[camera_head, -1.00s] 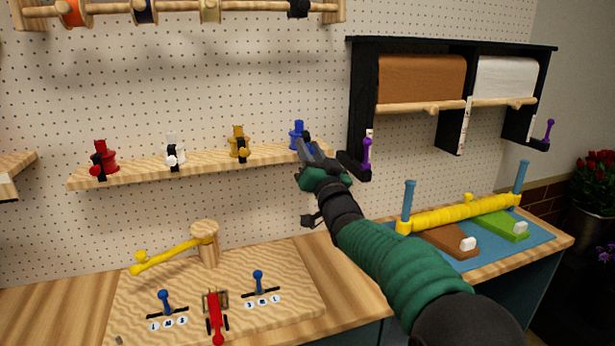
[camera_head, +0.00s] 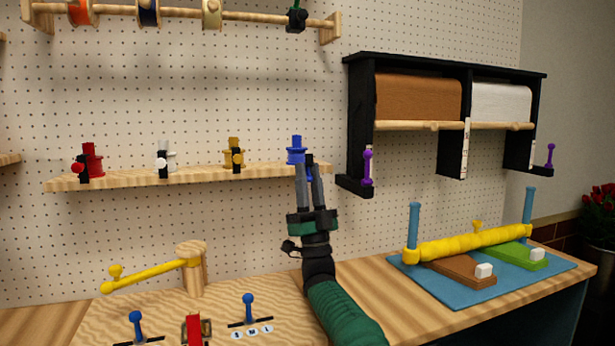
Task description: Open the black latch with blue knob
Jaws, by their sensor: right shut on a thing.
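A blue canister (camera_head: 295,150) stands at the right end of the wooden shelf (camera_head: 120,181). Its black latch with blue knob is mostly hidden by my right gripper (camera_head: 308,172), and a small dark blue part shows between the fingertips. My right gripper reaches up from below, at the shelf's right end, with its fingers close together on the knob. My left gripper is out of view.
Red (camera_head: 92,160), white (camera_head: 165,158) and yellow (camera_head: 233,152) canisters with black latches stand along the shelf. A black paper-roll rack (camera_head: 360,120) with a purple knob (camera_head: 367,166) hangs close to the right. A workbench with levers and a yellow roller (camera_head: 465,242) lies below.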

